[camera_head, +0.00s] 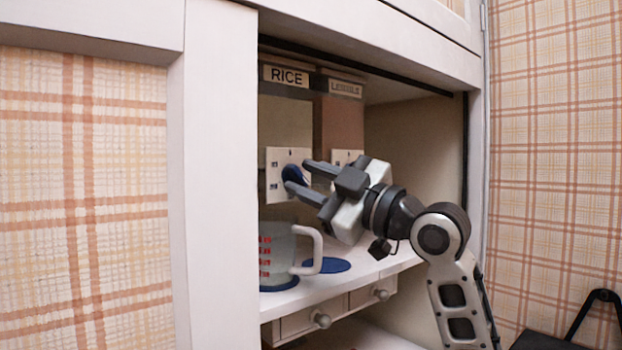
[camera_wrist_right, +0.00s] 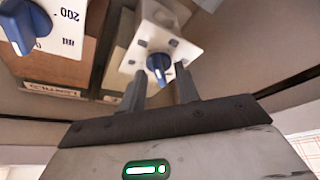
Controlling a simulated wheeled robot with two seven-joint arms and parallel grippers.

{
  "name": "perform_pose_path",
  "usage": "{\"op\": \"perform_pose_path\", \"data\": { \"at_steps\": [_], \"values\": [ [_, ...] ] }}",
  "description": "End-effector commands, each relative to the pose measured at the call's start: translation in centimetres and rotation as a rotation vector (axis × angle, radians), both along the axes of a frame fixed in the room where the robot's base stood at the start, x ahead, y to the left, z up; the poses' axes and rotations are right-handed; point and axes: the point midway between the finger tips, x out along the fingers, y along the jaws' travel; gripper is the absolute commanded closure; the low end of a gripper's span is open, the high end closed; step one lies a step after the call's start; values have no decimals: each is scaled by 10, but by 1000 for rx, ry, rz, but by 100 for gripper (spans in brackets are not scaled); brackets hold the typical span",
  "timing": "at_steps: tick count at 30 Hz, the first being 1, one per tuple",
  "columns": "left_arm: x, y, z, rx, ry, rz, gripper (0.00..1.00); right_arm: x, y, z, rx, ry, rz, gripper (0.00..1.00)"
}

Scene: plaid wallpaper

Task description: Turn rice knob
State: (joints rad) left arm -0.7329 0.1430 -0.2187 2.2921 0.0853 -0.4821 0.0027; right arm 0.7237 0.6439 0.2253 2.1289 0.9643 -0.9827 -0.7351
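The rice knob (camera_head: 292,173) is a blue dial on a white plate under the RICE label (camera_head: 286,75). It also shows in the right wrist view (camera_wrist_right: 159,63), where the picture is upside down. My right gripper (camera_head: 297,174) is open, with one finger on each side of the knob in the head view. In the right wrist view the knob lies at or just beyond the fingertips, between them. I cannot tell whether the fingers touch it. A clear measuring cup (camera_head: 280,252) with red marks stands below the rice dispenser. My left gripper is not in view.
The lentils dispenser, with its label (camera_head: 345,88) and blue knob (camera_wrist_right: 27,27), is beside the rice one. An empty blue disc (camera_head: 326,265) lies on the shelf right of the cup. Cabinet frame (camera_head: 222,180) and small drawers (camera_head: 318,318) bound the niche.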

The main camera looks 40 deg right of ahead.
Motion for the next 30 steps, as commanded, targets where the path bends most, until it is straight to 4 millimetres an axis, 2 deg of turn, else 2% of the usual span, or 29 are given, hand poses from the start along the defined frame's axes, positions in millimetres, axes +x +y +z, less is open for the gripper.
{"op": "perform_pose_path", "data": {
  "at_steps": [3, 6, 7, 20, 30],
  "values": [
    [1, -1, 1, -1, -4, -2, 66, 0, 0, 0, 0, 0, 0, 71],
    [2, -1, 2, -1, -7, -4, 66, 0, 0, 0, 1, 0, 0, 99],
    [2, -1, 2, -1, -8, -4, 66, 0, 0, 0, 1, 0, 0, 100],
    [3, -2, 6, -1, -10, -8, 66, 0, 0, -1, 58, 7, 0, 100],
    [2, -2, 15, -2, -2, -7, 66, 0, 3, -1, 302, 28, 1, 100]
  ]
}}
